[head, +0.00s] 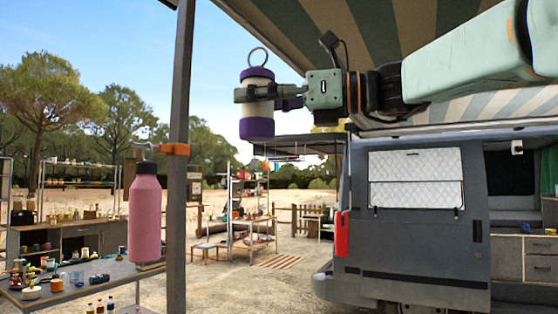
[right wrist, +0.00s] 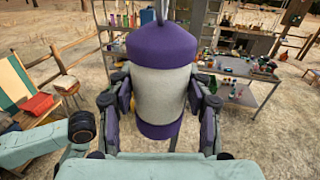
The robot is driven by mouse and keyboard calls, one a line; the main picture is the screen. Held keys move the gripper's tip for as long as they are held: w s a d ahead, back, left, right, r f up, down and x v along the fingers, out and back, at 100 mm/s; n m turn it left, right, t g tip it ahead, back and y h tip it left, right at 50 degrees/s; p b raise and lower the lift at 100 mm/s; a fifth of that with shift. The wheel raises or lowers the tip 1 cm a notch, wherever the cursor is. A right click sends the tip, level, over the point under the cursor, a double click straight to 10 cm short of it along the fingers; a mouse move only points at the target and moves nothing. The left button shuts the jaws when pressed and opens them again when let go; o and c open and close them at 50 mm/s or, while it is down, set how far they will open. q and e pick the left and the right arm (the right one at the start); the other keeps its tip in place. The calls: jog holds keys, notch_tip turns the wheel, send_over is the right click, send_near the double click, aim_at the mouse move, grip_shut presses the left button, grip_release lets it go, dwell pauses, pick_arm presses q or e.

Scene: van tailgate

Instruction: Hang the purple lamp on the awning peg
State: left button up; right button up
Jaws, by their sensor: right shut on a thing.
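The purple lamp (head: 257,128) has a white middle, purple ends and a wire ring on top. It is upright in the air, left of the van and under the awning. My right gripper (head: 262,96) is shut around its middle. In the right wrist view the lamp (right wrist: 158,75) stands between the two fingers, its ring cut off at the top edge. An orange clamp (head: 175,149) on the awning post carries a short peg (head: 143,147) pointing left, apart from the lamp. My left gripper is not in view.
A pink bottle (head: 145,215) is directly below the peg; whether it hangs or stands is unclear. The grey post (head: 178,220) stands left of the lamp. The striped awning (head: 350,40) is close above. A cluttered table (head: 110,268) is at lower left, the van (head: 415,240) at right.

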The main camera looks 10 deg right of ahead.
jog(key=s+a+r+p, duration=0.1)
jog(key=s+a+r, duration=0.3)
jog(key=r, duration=0.4)
jog(key=s+a+r, duration=0.3)
jog(key=s+r, duration=0.1)
jog(key=r, duration=0.4)
jog(key=w+d+t+p, duration=0.1)
jog(key=w+d+p, duration=0.3)
jog(key=w+p, duration=0.2)
jog(key=p, duration=0.2)
jog(key=shift+d+f+m+h+p, duration=0.2)
jog(key=shift+d+m+h+p, duration=0.1)
jog(key=shift+d+m, duration=0.1)
jog(key=shift+w+d+f, duration=0.1)
jog(key=shift+w+f, duration=0.05)
jog(key=shift+f, duration=0.05)
dwell(0.3)
